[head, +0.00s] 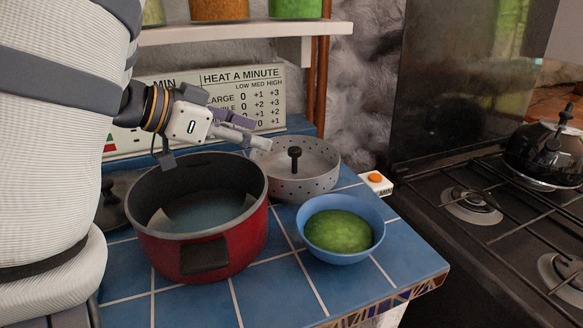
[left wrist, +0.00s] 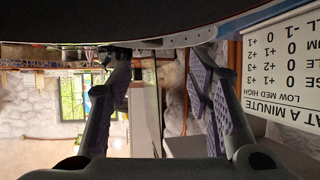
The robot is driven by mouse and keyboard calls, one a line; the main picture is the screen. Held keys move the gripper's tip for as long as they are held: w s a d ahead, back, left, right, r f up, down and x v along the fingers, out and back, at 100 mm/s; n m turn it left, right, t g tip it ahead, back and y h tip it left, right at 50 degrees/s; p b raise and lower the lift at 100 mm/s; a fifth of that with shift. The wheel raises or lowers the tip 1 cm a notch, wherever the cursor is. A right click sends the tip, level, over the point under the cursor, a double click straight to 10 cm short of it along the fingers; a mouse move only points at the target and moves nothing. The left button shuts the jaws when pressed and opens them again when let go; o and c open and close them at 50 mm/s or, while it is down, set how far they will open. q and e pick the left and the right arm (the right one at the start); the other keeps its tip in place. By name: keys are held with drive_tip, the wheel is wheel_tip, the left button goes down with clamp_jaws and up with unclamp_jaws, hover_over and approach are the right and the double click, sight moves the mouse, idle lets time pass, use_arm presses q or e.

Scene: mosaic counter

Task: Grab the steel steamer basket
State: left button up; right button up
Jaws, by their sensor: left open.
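The steel steamer basket (head: 322,168) is a round grey perforated pan with a black knob on a central post. It stands on the blue tiled counter, behind and right of the red pot, in the head view. My left gripper (head: 259,134) is open and empty, reaching in from the left. Its fingertips are close to the basket's left back rim; whether they touch it I cannot tell. In the left wrist view, which is upside down, the open fingers (left wrist: 152,68) point toward a curved grey band with small holes, apparently the basket (left wrist: 205,36). My right gripper is not in view.
A red pot (head: 240,240) stands front left of the basket. A blue bowl (head: 340,256) of green food stands in front right. A small box with an orange button (head: 376,183) lies to the right. A sign (head: 238,88) and shelf (head: 235,30) are behind; a stove (head: 480,240) is right.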

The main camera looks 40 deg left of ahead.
sight(292, 149)
use_arm(q)
drive_tip(key=x, duration=0.7)
drive_tip(key=d+x, duration=0.1)
drive_tip(key=x, duration=0.2)
drive_tip(key=shift+f, duration=0.2)
clamp_jaws()
